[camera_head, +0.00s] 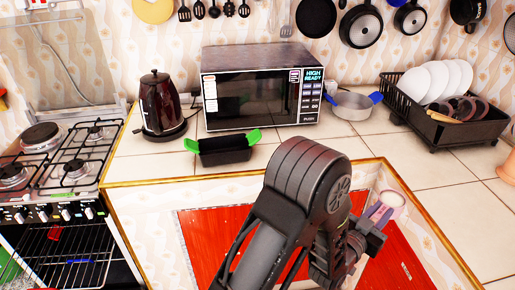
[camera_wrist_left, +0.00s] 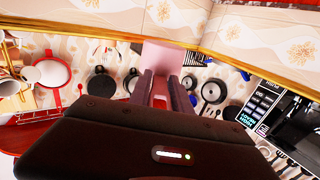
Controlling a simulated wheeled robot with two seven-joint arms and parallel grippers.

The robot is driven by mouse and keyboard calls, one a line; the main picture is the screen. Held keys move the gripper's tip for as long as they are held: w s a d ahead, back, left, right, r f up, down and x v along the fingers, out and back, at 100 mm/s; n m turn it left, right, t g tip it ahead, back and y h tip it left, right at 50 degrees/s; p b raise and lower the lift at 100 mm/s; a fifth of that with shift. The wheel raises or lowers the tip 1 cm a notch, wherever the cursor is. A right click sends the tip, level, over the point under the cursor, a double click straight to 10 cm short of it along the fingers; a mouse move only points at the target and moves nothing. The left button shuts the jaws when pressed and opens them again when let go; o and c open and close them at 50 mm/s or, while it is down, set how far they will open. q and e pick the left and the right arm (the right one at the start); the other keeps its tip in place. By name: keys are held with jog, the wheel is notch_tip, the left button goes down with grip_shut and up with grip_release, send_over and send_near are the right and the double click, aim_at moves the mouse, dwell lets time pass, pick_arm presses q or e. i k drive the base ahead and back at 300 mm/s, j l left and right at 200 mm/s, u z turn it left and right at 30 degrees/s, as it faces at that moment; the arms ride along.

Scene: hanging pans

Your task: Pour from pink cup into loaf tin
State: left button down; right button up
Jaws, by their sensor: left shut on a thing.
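The pink cup (camera_head: 392,199) is at the right of the head view, held in front of the counter, with its pale round opening facing up toward the camera. My left gripper (camera_head: 377,218) is shut on it; the arm hides part of the gripper and cup. In the left wrist view the gripper fingers (camera_wrist_left: 162,88) close on the pink cup (camera_wrist_left: 163,56). The black loaf tin (camera_head: 224,157) with green handles stands on the counter in front of the microwave, left of and apart from the cup. My right gripper is in neither view.
A dark kettle (camera_head: 160,104) stands left of the tin, and a microwave (camera_head: 262,88) behind it. A pot with blue handles (camera_head: 352,106) and a dish rack (camera_head: 446,128) are on the right. The stove (camera_head: 60,160) is at left. Counter beside the tin is clear.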

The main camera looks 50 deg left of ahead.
aim_at(227, 149)
jog(key=k+l, duration=0.15)
jog(key=k, duration=0.25)
jog(key=u, duration=1.35)
